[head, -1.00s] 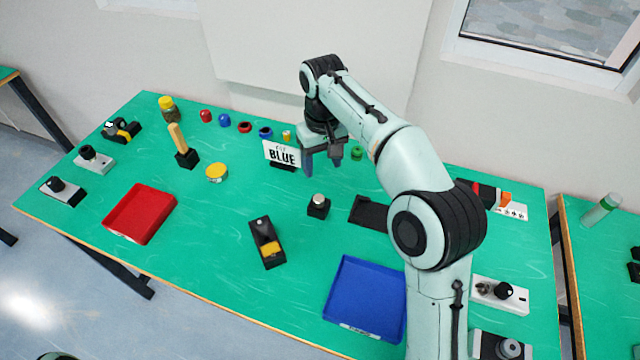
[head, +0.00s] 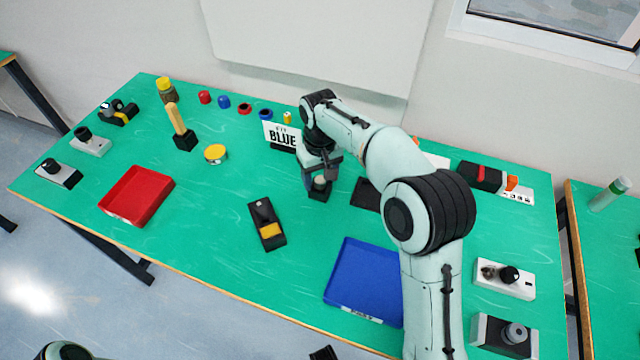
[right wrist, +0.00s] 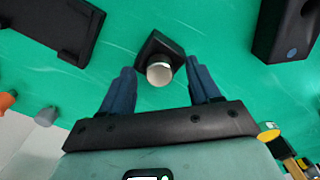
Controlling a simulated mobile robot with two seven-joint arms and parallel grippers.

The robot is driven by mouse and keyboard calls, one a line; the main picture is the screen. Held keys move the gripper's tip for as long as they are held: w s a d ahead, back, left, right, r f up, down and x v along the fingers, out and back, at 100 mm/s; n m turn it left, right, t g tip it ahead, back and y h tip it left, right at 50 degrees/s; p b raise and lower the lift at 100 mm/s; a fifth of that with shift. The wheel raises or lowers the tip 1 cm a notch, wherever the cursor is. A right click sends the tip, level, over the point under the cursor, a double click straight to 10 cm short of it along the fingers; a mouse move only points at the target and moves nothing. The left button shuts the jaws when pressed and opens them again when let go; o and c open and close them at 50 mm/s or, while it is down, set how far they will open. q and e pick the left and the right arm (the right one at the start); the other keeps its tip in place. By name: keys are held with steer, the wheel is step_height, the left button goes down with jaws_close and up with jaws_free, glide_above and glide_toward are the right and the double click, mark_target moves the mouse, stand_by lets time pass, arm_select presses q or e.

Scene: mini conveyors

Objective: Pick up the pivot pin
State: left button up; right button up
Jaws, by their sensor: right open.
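The pivot pin, a short piece with a round silver top (head: 320,182), stands upright in a small black block (head: 317,194) near the middle of the table. In the right wrist view the silver top (right wrist: 160,74) and the black block (right wrist: 157,45) lie between and just beyond the fingertips. My right gripper (head: 318,183) is open, with its blue fingers pointing down on either side of the pin; they also show in the right wrist view (right wrist: 158,80). The fingers appear apart from the pin. My left gripper is not recognisable in these views.
A "BLUE" sign (head: 282,135) stands just behind the gripper. A flat black holder (head: 366,194) lies right of the pin. A black-and-yellow device (head: 266,225) is in front at left.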

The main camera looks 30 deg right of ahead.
steer(key=shift+f, duration=0.35)
steer(key=c, duration=1.1)
steer(key=shift+r, duration=0.1)
steer(key=shift+c, duration=0.2)
